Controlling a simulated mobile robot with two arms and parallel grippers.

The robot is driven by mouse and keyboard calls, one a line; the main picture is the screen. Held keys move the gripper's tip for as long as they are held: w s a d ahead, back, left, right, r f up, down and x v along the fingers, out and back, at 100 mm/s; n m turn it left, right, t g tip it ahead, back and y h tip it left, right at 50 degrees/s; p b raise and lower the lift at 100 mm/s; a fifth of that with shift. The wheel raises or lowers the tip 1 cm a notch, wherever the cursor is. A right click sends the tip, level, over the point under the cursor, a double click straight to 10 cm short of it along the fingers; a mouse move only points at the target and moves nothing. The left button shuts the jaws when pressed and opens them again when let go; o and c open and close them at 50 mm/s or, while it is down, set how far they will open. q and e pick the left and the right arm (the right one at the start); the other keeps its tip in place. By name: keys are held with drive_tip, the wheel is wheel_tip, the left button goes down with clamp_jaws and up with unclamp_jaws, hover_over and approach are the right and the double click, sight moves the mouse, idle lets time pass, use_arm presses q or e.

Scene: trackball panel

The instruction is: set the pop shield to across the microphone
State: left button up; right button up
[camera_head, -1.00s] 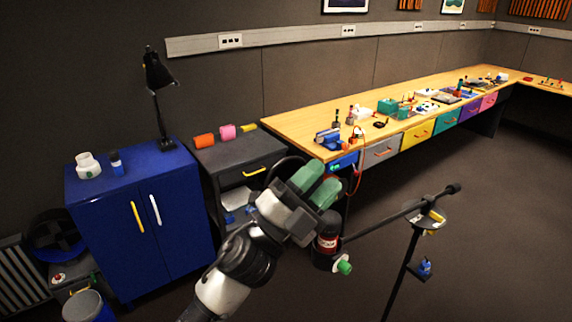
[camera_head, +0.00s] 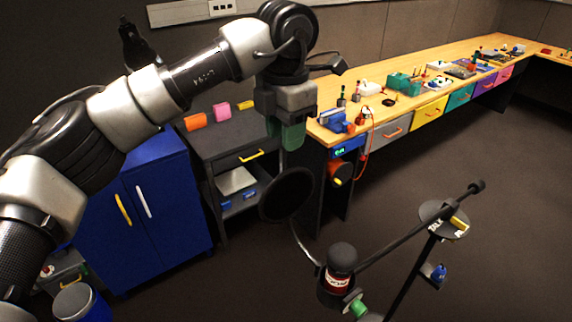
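The pop shield (camera_head: 287,196) is a round black disc on a thin bent gooseneck (camera_head: 303,243). It stands up and to the left of the microphone in the picture, apart from it. The microphone (camera_head: 342,258) is dark with a red label and hangs at the low end of a boom (camera_head: 415,228). A green knob (camera_head: 358,308) sits beside it. My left gripper (camera_head: 284,137), with green fingers, points down just above the disc. I cannot tell whether it touches the disc or how far its fingers are apart. My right gripper is not in view.
The microphone stand (camera_head: 408,272) carries a round plate and a small blue item. A blue cabinet (camera_head: 160,210) and a dark drawer unit (camera_head: 222,150) stand at the left. A long wooden bench (camera_head: 400,100) with tools runs behind. The floor at the right is clear.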

sight(286, 172)
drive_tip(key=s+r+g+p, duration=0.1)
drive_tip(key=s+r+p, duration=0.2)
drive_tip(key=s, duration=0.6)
use_arm(q)
drive_tip(key=f, duration=0.2)
drive_tip(key=s+f, duration=0.1)
drive_tip(key=f, duration=0.2)
drive_tip(key=s+f, duration=0.1)
drive_tip(key=f, duration=0.2)
drive_tip(key=shift+f+p, duration=0.35)
drive_tip(key=shift+f, duration=0.25)
drive_tip(key=shift+s+f, duration=0.1)
drive_tip(key=shift+d, duration=0.1)
drive_tip(key=shift+c, duration=2.8)
clamp_jaws()
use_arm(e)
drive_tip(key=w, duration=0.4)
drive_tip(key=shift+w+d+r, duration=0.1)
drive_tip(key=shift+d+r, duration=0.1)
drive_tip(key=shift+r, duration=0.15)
